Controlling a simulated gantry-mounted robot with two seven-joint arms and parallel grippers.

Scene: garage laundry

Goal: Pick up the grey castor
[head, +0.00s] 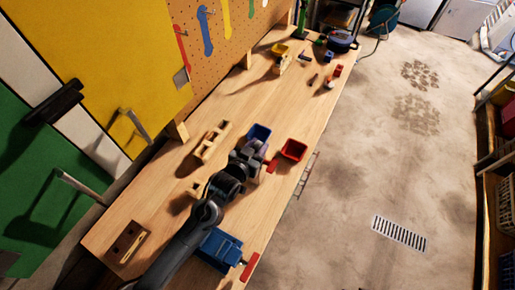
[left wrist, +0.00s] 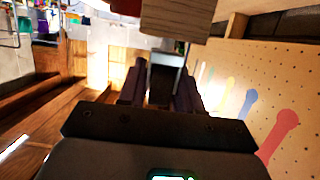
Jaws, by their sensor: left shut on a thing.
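My left gripper (head: 256,160) is over the wooden workbench (head: 240,95), close to the blue bin (head: 259,133) and the red bin (head: 293,151). In the left wrist view its dark fingers (left wrist: 161,88) are closed on a small grey piece (left wrist: 167,66), which appears to be the grey castor. Only part of the piece shows between the fingers. In the head view the gripper hides it, and I cannot tell whether it touches the bench. My right gripper is not in view.
A blue vise (head: 219,248) sits on the near bench edge beside my arm. A wooden block with holes (head: 212,142) and another block (head: 127,243) lie toward the wall. A yellow bin (head: 280,50) and small items stand farther along. The bench between them is mostly clear.

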